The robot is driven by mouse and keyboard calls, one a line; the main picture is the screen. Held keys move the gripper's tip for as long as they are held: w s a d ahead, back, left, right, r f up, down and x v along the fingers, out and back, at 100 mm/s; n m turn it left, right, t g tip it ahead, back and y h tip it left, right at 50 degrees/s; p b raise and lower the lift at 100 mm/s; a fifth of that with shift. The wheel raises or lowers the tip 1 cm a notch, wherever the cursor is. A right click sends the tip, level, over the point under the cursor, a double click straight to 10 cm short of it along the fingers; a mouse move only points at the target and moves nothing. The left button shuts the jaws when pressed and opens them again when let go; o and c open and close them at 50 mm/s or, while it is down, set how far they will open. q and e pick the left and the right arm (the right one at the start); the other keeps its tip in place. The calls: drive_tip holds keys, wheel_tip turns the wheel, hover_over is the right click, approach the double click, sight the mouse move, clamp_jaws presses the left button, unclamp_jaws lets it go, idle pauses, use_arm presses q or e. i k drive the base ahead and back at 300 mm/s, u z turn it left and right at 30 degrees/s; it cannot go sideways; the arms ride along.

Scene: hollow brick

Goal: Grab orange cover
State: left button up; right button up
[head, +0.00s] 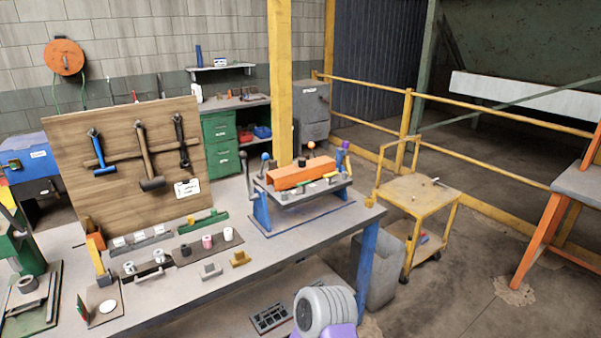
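The orange cover (302,173) is a long, block-like piece with a ridged top. It lies on the raised grey plate of a blue-legged fixture (262,211) at the right end of the workbench. Several small parts lie along the plate's front edge, in front of the cover. Small coloured knobs stand behind and beside it. The cover's underside and far side are hidden. Neither of my grippers is in view, and nothing is touching the cover.
The grey workbench (215,285) holds small blocks and cylinders at its middle. A wooden tool board (75,190) stands at the back left. A yellow pillar (281,80) rises behind the fixture. A yellow cart (418,196) stands right of the bench.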

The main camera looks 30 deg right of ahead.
sight(287, 178)
drive_tip(key=u, duration=0.25)
drive_tip(key=k, duration=0.35)
drive_tip(key=z, duration=1.75)
drive_tip(key=i, duration=0.8)
drive_tip(key=u, duration=0.55)
